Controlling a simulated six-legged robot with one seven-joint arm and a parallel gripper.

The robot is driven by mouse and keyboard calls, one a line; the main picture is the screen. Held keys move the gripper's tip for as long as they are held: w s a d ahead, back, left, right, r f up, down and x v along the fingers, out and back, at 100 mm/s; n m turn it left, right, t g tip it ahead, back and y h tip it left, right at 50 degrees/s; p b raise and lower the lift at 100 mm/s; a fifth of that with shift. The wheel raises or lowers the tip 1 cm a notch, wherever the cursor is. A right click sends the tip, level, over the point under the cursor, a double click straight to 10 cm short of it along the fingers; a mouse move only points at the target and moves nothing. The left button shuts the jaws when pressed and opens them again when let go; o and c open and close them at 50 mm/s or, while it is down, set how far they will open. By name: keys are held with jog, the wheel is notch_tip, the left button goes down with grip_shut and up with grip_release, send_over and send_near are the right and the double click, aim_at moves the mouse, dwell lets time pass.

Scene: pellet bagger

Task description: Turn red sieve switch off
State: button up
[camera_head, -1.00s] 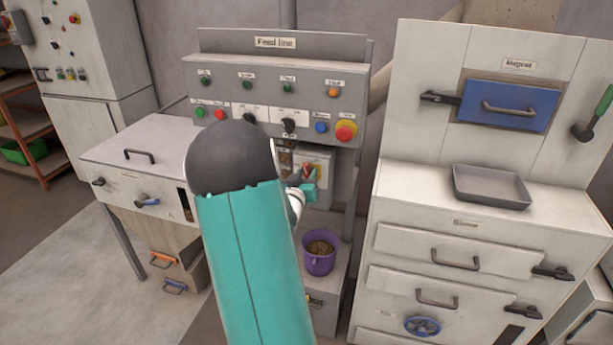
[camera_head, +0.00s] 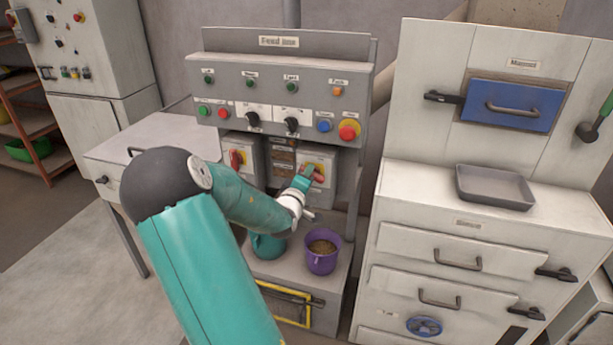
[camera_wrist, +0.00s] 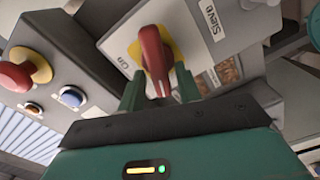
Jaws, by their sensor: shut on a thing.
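The red sieve switch (camera_wrist: 152,52) is a red rotary handle on a yellow disc, on a pale box labelled "Sieve" in the wrist view. An "ON" mark shows beside the disc. In the head view the switch (camera_head: 316,171) is on the right-hand box under the feed line panel, partly covered by my gripper. My gripper (camera_wrist: 158,90) has its two green fingers on either side of the handle and is shut on it. My gripper also shows in the head view (camera_head: 305,180), at the front of the box.
A similar red switch (camera_head: 237,158) is on the box to the left. A panel of buttons and knobs (camera_head: 285,90) is just above. A purple bucket (camera_head: 322,262) and a teal container (camera_head: 268,246) stand below. A grey tray (camera_head: 493,187) lies on the cabinet at right.

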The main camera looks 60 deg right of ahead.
jog(key=shift+f+n, duration=0.15)
jog(key=shift+n, duration=0.95)
jog(key=shift+f+n, duration=0.1)
jog(key=shift+n, duration=1)
jog(key=o, duration=0.6)
jog(key=shift+o, duration=0.2)
jog(key=s+a, duration=0.2)
jog(key=a, duration=1.1)
jog(key=shift+a, duration=0.35)
